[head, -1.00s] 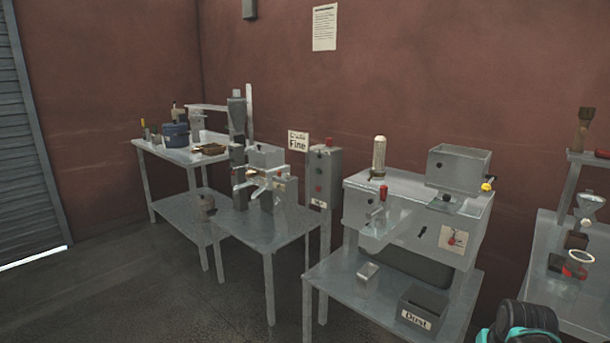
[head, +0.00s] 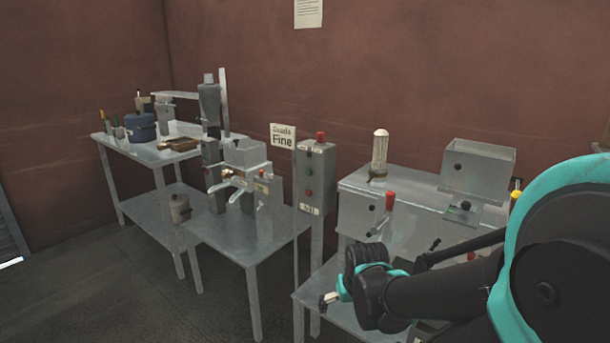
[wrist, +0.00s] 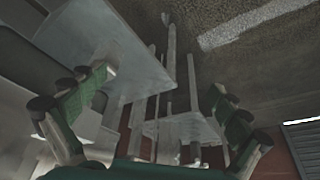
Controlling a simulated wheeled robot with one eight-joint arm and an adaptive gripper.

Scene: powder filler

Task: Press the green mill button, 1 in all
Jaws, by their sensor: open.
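The mill control box (head: 314,180) is a tall grey box on a post behind the middle table. Its front carries a small dark green button (head: 310,171) above a red button (head: 309,192), with a label at the bottom. A larger red knob (head: 320,137) sits on top. My gripper (head: 328,300) is low in front of the right-hand machine, below the box and apart from it. In the wrist view my gripper (wrist: 160,105) has its two fingers spread wide with nothing between them. I cannot make out the green button in the wrist view.
A grey machine with a red-handled lever (head: 389,203) stands behind my arm. The middle table (head: 245,238) holds a small mill with spouts (head: 245,180). A back table (head: 150,155) holds a blue pot (head: 141,127). The floor at front left is clear.

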